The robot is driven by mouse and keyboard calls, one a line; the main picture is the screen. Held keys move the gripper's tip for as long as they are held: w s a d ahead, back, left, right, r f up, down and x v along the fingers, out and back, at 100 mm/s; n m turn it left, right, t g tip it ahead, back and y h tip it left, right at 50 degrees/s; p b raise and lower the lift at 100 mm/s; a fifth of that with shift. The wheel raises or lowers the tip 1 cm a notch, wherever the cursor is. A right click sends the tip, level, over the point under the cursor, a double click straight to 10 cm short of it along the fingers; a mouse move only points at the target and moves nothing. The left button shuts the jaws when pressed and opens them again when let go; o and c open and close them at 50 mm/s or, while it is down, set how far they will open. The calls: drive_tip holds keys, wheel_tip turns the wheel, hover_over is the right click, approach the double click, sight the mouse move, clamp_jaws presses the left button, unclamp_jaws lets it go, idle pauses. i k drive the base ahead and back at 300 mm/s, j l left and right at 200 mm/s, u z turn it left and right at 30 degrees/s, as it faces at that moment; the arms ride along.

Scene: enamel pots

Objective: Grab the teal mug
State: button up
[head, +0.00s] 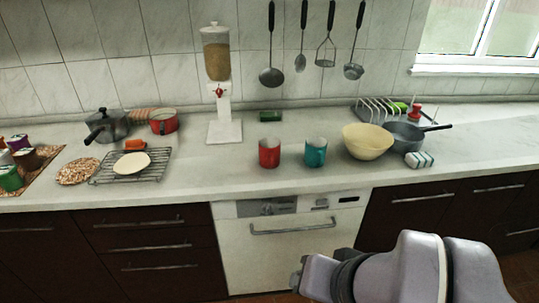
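The teal mug (316,153) stands upright on the white counter, a little right of the middle in the head view. A red mug (269,153) stands to its left with a gap between them. The large cream bowl (367,142) is close on its right. My arm shows at the bottom right, low in front of the dark cabinets and well below the counter top. My gripper's fingers cannot be made out in this view.
A grain dispenser (222,90) stands left of the mugs. A grey saucepan (405,136) and a striped cloth roll (419,159) lie to the right. A wire rack (105,170) with a plate is at left. The counter in front of the mugs is clear.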

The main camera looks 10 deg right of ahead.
sight(317, 155)
drive_tip(key=i+l, duration=0.3)
drive_tip(key=i, duration=0.2)
drive_tip(key=i+l, duration=0.35)
drive_tip(key=i, duration=0.2)
